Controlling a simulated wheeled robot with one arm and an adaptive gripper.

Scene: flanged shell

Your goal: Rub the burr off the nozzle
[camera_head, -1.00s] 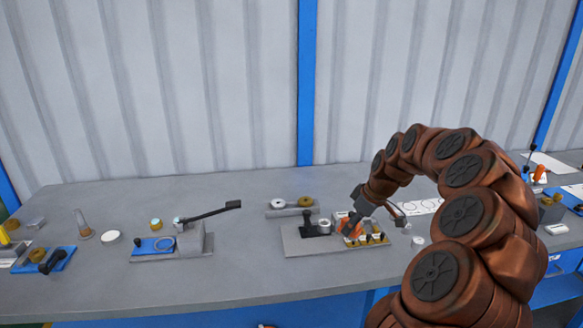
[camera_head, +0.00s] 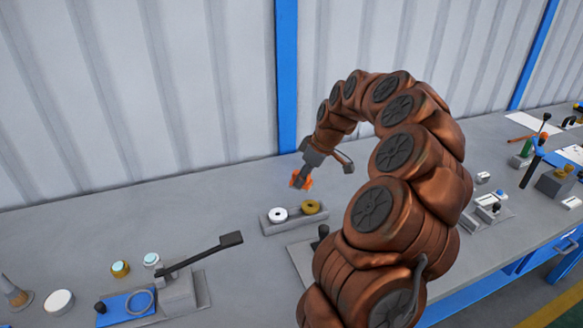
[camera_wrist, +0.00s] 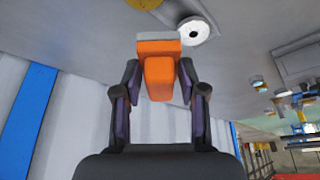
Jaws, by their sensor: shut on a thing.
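My gripper (camera_head: 302,176) is shut on an orange block (camera_head: 300,183) behind the two-ring holder. In the wrist view the block (camera_wrist: 158,72), with a pale grey strip along its far end, sits between the fingers of my gripper (camera_wrist: 160,82). The grey holder (camera_head: 290,224) carries a white ring (camera_head: 278,214) and a brass-coloured ring (camera_head: 311,207). The block is apart from both rings in the head view. A brown-tipped cone (camera_head: 14,294) stands at the far left. I cannot tell which piece is the nozzle.
A grey plate (camera_head: 302,262) is partly hidden behind my arm. A lever fixture (camera_head: 178,292) with a long dark handle stands at front left. The bench (camera_head: 215,205) is clear left of the holder.

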